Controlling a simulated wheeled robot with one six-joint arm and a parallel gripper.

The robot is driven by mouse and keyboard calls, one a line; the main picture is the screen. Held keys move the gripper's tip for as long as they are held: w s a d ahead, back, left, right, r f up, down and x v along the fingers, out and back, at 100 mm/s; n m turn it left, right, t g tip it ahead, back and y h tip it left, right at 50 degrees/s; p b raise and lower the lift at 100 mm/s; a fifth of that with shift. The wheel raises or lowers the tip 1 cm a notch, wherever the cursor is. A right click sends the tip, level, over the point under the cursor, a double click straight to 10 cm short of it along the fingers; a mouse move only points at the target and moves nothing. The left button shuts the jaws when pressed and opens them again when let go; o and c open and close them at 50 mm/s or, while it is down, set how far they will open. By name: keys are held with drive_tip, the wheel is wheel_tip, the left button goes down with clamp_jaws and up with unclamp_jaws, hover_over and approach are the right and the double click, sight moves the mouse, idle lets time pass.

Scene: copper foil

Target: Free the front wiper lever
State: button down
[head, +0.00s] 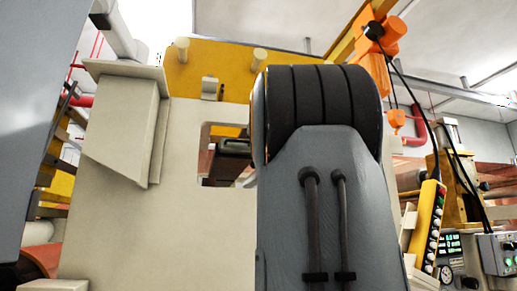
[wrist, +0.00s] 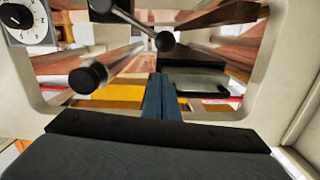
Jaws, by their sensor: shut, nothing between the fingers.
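A thicker pale bar with a black end (wrist: 88,78) points toward me on the left. I cannot tell which of these is the front wiper lever. My gripper (wrist: 160,80) is shut and empty, its blue fingers pointing into the opening, below the rod's knob and right of the bar's end. It appears apart from both. In the head view my arm hides the gripper.
Copper-coloured rollers (wrist: 215,14) lie beyond. A dial (wrist: 27,22) is at upper left. A yellow button panel (head: 424,222) and hanging cables stand right of my arm.

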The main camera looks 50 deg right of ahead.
drive_tip(key=r+b+v, duration=0.1)
drive_tip(key=b+v, duration=0.1)
drive_tip(key=v, duration=0.8)
drive_tip(key=shift+s+b, duration=0.15)
drive_tip(key=shift+b, duration=0.25)
